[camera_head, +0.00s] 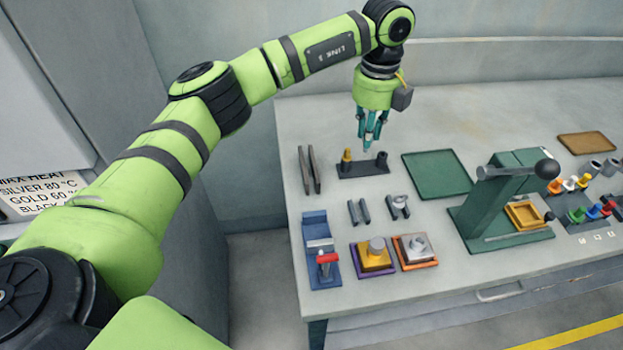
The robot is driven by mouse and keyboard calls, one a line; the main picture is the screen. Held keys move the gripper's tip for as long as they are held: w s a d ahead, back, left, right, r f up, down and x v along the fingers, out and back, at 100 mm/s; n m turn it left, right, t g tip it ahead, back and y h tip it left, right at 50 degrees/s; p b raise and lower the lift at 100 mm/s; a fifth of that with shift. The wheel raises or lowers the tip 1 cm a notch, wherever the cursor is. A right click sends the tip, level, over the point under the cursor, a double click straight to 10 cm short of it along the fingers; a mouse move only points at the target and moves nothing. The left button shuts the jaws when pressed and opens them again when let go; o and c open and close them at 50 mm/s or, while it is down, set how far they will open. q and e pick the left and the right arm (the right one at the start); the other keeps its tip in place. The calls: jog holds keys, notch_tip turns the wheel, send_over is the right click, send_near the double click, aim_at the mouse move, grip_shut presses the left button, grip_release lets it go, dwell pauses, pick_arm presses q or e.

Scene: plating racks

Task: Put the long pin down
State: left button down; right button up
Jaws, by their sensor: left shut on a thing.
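My left gripper (369,137) hangs fingers-down above the far left part of the table, over a small dark rack (362,171). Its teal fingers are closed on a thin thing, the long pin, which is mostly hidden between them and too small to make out. A yellow pin (347,158) stands upright at the rack's left end. A short dark post or socket (381,160) stands at its right end. The fingertips are just above and between these two; I cannot tell whether they touch the rack. My right gripper is not in view.
Coloured parts stand at the right. The table is bare behind the rack.

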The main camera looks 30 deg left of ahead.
pick_arm(q)
jog(key=s+a+f+p, duration=0.1)
jog(key=a+f+p, duration=0.1)
jog(key=a+f, duration=0.1)
jog(key=s+a+f+p, duration=0.2)
jog(key=a+f, duration=0.1)
jog(key=a, duration=0.1)
jog(key=s+a+f+p, duration=0.1)
jog(key=a+f+p, duration=0.1)
jog(key=a+f, duration=0.1)
jog(key=shift+s+a+f+p, duration=0.2)
jog(key=shift+s+f+p, duration=0.1)
jog(key=shift+f, duration=0.55)
